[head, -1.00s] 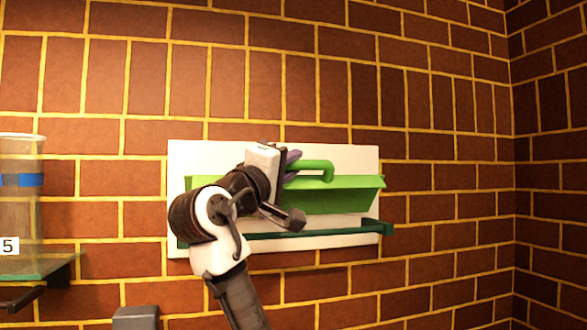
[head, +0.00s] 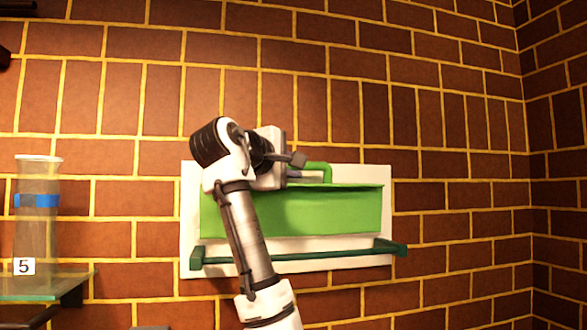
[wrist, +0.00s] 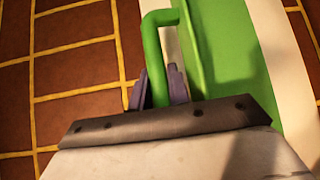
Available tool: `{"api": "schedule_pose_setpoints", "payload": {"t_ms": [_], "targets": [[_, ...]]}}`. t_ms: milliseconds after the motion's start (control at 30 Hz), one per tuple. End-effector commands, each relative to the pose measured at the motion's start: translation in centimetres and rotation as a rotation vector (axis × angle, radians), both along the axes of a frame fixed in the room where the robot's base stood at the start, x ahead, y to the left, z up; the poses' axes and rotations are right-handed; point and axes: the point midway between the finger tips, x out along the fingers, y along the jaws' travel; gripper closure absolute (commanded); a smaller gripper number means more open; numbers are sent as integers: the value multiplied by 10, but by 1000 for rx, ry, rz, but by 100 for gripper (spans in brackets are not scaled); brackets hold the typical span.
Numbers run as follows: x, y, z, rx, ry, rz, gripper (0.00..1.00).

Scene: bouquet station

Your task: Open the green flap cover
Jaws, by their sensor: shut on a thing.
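The green flap cover (head: 340,212) is on a white wall panel (head: 187,235), with its broad face showing in the head view. Its green bar handle (head: 325,169) is along the top edge. My gripper (head: 292,175) is at the handle's left part, partly hidden by my wrist. In the wrist view, the purple-grey fingers of my gripper (wrist: 160,88) are shut on the green handle (wrist: 153,45). The flap also shows in the wrist view (wrist: 232,65), just right of the fingers. My arm covers part of the flap's left side.
A dark green rail (head: 340,253) runs along the panel below the flap. At the left, a clear cylinder (head: 38,235) with a blue band and a label "5" stands on a glass shelf (head: 30,288). Brick wall surrounds the panel, with a corner at the right.

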Motion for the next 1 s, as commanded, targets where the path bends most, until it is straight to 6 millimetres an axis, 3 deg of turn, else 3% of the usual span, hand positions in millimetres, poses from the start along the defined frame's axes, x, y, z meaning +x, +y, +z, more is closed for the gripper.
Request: {"api": "schedule_pose_setpoints", "payload": {"t_ms": [433,467,500,833,1000], "targets": [[1,0,0,-2,7,-1,100],[1,0,0,-2,7,-1,78],[1,0,0,-2,7,-1,73],[-1,2,0,-2,5,0,73],[-21,12,0,-2,2,1,73]]}}
